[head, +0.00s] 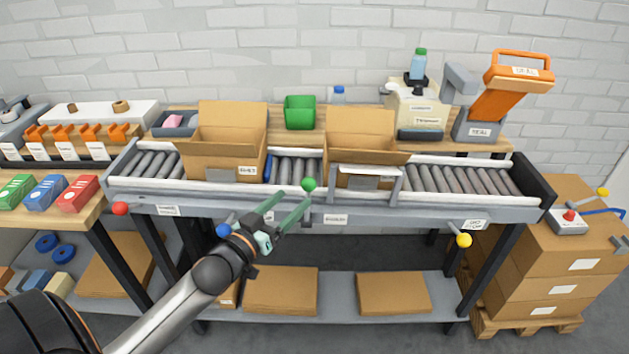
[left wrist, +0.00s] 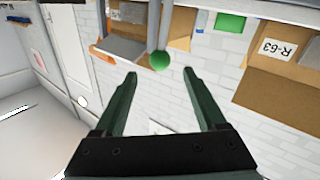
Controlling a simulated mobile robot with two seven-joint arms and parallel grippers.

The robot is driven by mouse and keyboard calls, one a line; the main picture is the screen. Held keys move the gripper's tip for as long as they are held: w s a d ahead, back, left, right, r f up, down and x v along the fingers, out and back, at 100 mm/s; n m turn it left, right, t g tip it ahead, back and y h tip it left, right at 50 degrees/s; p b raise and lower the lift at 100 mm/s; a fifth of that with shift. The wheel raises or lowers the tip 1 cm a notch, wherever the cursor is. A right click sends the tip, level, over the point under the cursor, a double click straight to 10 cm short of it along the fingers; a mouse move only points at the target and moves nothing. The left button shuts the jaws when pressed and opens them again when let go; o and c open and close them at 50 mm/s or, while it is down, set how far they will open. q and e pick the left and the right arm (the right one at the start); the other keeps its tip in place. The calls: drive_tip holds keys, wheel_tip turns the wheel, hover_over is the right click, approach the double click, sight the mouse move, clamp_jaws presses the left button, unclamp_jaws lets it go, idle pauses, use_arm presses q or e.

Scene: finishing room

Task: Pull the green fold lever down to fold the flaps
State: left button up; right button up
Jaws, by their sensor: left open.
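The green fold lever shows as a round green knob (head: 309,184) at the front edge of the conveyor, just left of the right open box (head: 357,143). That box stands on the rollers with its flaps up, behind a grey frame (head: 366,170). My left gripper (head: 294,199) is open and empty, its fingers pointing at the conveyor front close to the green knob. In the left wrist view the knob (left wrist: 159,61) appears just beyond and between the two fingertips (left wrist: 159,73). I cannot tell whether they touch. My right gripper is not in view.
Other knobs along the conveyor front are red (head: 120,208), blue (head: 223,230) and yellow (head: 464,240). Another open box (head: 226,150) stands left on the rollers. Stacked cartons (head: 575,240) stand at the right.

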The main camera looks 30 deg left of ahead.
use_arm(q)
drive_tip(key=w, duration=1)
drive_tip(key=shift+w+d, duration=0.2)
drive_tip(key=shift+w, duration=0.2)
drive_tip(key=shift+c, duration=0.2)
clamp_jaws()
idle(0.7)
